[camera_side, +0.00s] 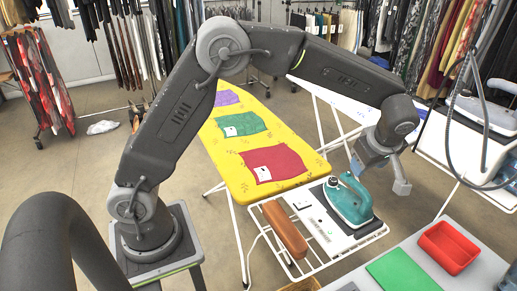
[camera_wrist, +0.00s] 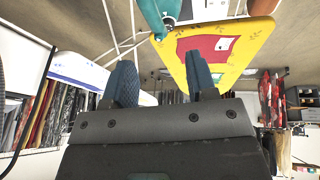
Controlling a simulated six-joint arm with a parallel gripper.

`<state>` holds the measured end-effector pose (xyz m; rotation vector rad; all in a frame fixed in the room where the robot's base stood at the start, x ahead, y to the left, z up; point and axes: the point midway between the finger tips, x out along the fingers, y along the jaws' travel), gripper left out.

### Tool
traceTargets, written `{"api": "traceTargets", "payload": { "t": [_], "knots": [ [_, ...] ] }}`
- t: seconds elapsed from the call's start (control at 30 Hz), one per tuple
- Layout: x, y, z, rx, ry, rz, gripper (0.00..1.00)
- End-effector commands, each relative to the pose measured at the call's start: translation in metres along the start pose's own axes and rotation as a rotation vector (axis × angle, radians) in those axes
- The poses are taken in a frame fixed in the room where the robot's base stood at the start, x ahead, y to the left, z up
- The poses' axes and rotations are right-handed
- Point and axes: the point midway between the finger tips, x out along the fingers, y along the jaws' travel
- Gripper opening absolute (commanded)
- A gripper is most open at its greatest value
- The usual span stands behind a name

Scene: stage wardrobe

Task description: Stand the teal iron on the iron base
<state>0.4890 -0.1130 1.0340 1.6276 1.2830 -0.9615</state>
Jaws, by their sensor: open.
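The teal iron (camera_side: 349,202) is on the wire-frame stand at the end of the yellow ironing board, its handle up. It is over the right part of a flat white unit with dark markings (camera_side: 324,233), which looks like the iron base. I cannot tell exactly how its sole rests there. My gripper (camera_side: 382,178) is open and empty, above and to the right of the iron. In the wrist view, the two fingers (camera_wrist: 161,78) stand apart with nothing between them. Part of the iron (camera_wrist: 158,12) shows at the top edge, beyond the fingers.
A brown elongated block (camera_side: 285,229) lies left of the white unit. The yellow ironing board (camera_side: 226,165) holds folded cloths. A table at the front right bears a red tray (camera_side: 448,247) and a green mat (camera_side: 404,272). A white table with another appliance (camera_side: 484,113) stands right.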

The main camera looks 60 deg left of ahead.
Motion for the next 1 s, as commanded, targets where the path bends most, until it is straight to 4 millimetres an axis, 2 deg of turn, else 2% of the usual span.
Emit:
{"api": "traceTargets", "payload": {
  "t": [0.03,0.2,0.4,0.53,0.7,0.83,1.0],
  "knots": [
    [-0.018,-0.011,-0.014,0.059,-0.021,0.016,0.52],
    [-0.068,-0.064,-0.051,0.350,-0.093,0.084,0.52],
    [-0.106,-0.140,-0.076,0.700,-0.132,0.210,0.52],
    [-0.118,-0.190,-0.082,0.924,-0.119,0.308,0.52],
    [-0.119,-0.243,-0.079,1.169,-0.070,0.418,0.52],
    [-0.115,-0.266,-0.074,1.288,-0.031,0.469,0.52],
    [-0.112,-0.276,-0.071,1.349,-0.010,0.492,0.52]
  ]
}}
